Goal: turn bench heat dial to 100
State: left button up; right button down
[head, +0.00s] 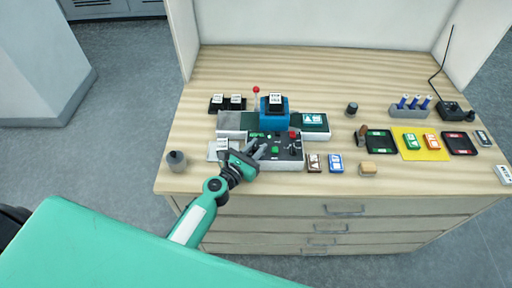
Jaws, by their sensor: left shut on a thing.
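The laminating bench unit sits mid-table, with a dark control panel (284,159) at its front. The panel carries a green button (275,150) and a red-topped control (293,135). My left gripper (258,150) reaches in from the lower left over the panel's left part. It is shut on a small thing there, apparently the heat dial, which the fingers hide. The dial's setting cannot be read. My right gripper is not in view.
A blue block (274,113) stands behind the panel. A grey cylinder (177,161) stands at the left table edge. Brown and blue packs (336,162) lie right of the panel. A yellow mat (437,154) and dark trays (379,148) lie farther right.

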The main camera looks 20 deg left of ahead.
pick_arm(q)
jog(key=shift+m+h, duration=0.3)
jog(key=shift+h, duration=0.1)
jog(key=m+g+h+b, duration=0.1)
jog(key=h, duration=0.1)
jog(key=m+g+h+b, duration=0.1)
jog(key=m+h, duration=0.1)
jog(key=shift+a+f+g, duration=0.1)
jog(key=shift+f+g, duration=0.1)
jog(key=shift+g, duration=0.1)
jog(key=m+g+h+b, duration=0.3)
jog(key=h, duration=0.1)
jog(key=shift+g, duration=0.4)
jog(key=shift+r+m+g+h+b, duration=0.15)
jog(key=shift+m+g+h+b, duration=0.3)
jog(key=shift+m+g, duration=0.2)
jog(key=o, duration=0.9)
